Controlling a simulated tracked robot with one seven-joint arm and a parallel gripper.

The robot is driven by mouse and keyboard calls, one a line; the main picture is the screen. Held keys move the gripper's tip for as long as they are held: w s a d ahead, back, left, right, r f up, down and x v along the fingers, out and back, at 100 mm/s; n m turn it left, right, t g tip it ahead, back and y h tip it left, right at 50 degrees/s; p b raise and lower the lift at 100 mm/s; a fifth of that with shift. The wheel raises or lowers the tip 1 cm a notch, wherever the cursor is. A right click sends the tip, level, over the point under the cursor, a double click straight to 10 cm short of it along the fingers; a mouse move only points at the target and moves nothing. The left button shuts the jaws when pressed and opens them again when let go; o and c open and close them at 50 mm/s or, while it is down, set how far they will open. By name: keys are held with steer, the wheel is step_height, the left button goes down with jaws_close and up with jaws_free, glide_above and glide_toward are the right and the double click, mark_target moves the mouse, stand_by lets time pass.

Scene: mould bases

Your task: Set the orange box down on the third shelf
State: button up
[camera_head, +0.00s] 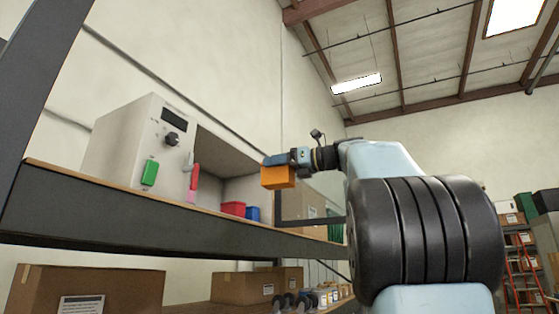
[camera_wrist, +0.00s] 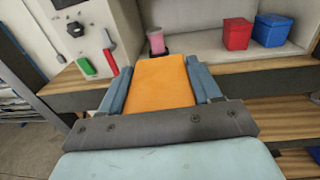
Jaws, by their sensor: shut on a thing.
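The orange box (camera_head: 278,178) is held by my gripper (camera_head: 276,160), above and in front of the wooden shelf (camera_head: 110,187) that bears the machine. In the wrist view the orange box (camera_wrist: 162,84) sits between the two fingers of my gripper (camera_wrist: 160,78), which are shut on its sides. The box is clear of any surface as far as I can see. A lower shelf (camera_head: 205,309) with cartons shows beneath. I cannot tell from these frames which level counts as third.
A white machine (camera_head: 118,140) with a green switch (camera_head: 150,172) and red lever (camera_head: 194,183) stands left. A red box (camera_wrist: 237,34), blue box (camera_wrist: 271,30) and pink cylinder (camera_wrist: 157,43) stand beyond my gripper. A dark upright (camera_head: 30,95) edges the rack.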

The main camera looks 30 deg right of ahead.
steer(key=w+a+f+n+g+y, duration=0.1)
steer(key=w+a+f, duration=0.2)
steer(key=f, duration=2.8)
steer(key=w+a+f+n+g+y, duration=0.1)
steer(key=w+a+f, duration=0.2)
steer(key=f, duration=2.9)
steer(key=w+a+f+n+g+y, duration=0.1)
steer(key=w+f, duration=0.8)
steer(key=f, duration=2.3)
steer(key=a, duration=0.2)
steer(key=shift+w+a, duration=0.15)
steer(key=shift+a, duration=0.2)
steer(key=shift+a+f, duration=0.1)
